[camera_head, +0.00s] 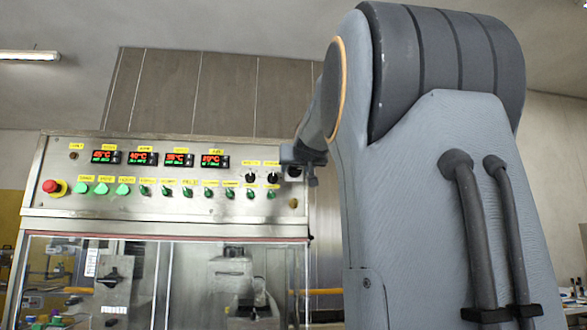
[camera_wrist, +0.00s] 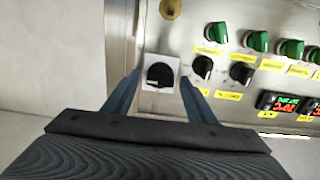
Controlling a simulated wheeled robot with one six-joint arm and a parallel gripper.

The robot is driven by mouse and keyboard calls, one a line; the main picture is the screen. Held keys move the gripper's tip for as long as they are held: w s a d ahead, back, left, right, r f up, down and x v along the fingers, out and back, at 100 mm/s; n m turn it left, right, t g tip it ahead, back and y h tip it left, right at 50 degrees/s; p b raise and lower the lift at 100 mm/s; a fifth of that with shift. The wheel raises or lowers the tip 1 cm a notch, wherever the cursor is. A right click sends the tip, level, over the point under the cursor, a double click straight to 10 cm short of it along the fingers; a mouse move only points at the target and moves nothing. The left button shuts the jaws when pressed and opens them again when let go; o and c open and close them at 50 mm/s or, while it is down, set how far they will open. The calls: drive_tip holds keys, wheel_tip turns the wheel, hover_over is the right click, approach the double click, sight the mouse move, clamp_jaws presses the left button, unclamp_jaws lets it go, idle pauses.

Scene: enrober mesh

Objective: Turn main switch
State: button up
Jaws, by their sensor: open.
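The black rotary knob on a pale square plate (camera_wrist: 161,74), which looks like the main switch, sits near the edge of the steel control panel (camera_wrist: 185,22). A pale mark shows on the knob's edge. My gripper (camera_wrist: 160,78) is open, with one blue-grey finger on each side of the knob. I cannot tell whether the fingers touch it. In the head view my gripper (camera_head: 305,165) is at the panel's right end and partly covers the switch (camera_head: 294,173).
Two smaller black knobs (camera_wrist: 242,73) and several green knobs (camera_wrist: 257,41) lie close beside the switch. Red-digit displays (camera_head: 143,159) and a red emergency button (camera_head: 50,186) are further left. Glass doors (camera_head: 195,285) stand below the panel.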

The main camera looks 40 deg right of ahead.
drive_tip(key=shift+c, duration=0.6)
drive_tip(key=c, duration=1)
drive_tip(key=shift+o, duration=0.2)
drive_tip(key=shift+n+b, duration=0.3)
drive_tip(key=shift+b, duration=0.1)
drive_tip(key=n+b, duration=0.2)
drive_tip(key=shift+f+n+b, duration=0.15)
drive_tip(key=shift+n+b, duration=0.25)
drive_tip(key=n+b, duration=0.3)
drive_tip(key=n, duration=0.2)
drive_tip(key=n+b, duration=0.1)
drive_tip(key=n, duration=0.3)
drive_tip(key=shift+n+b, duration=1)
drive_tip(key=shift+n, duration=1.7)
